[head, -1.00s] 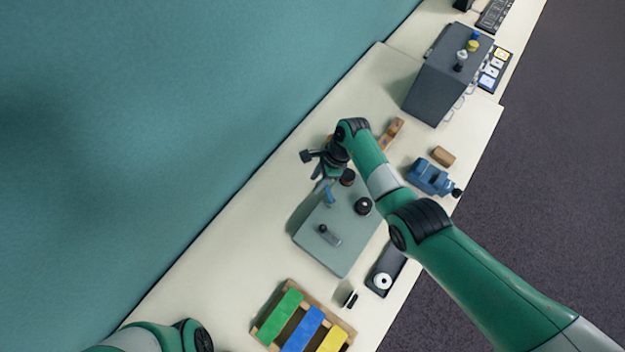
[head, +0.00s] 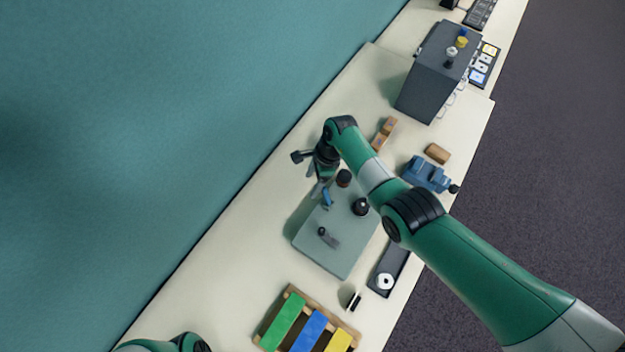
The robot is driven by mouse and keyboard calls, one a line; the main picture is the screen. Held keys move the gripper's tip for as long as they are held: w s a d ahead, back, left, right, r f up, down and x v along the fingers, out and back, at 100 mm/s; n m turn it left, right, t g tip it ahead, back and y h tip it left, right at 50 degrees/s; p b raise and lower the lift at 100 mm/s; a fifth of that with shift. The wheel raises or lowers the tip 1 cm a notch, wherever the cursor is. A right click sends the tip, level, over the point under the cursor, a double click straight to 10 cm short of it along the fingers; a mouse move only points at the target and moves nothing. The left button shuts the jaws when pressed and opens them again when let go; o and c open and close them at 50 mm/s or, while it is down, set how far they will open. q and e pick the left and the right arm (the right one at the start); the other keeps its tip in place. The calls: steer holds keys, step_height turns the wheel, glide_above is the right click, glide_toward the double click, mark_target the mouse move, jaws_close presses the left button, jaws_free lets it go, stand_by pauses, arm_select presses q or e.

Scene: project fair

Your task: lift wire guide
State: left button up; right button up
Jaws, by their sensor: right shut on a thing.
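My right gripper (head: 319,187) points down at the back left edge of a grey-green plate (head: 335,255) on the bench. A small blue piece (head: 327,201) shows at its fingertips, apparently the wire guide, and the jaws are shut on it. I cannot tell whether it is clear of the plate. A black knob (head: 360,206), a dark round part (head: 343,178) and a small grey lever (head: 328,238) are on the plate. Part of my left arm shows at the bottom left; its gripper is out of view.
A blue vise (head: 428,174) and a brown block (head: 437,153) lie to the right. A dark box (head: 438,80) stands farther back. A wooden tray (head: 287,290) with green, blue and yellow pieces is in front, near a black holder with a white ring (head: 386,282).

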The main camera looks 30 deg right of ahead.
steer(key=shift+w+r, duration=0.15)
steer(key=p+v, duration=0.3)
steer(key=v, duration=0.8)
steer(key=shift+r, duration=0.15)
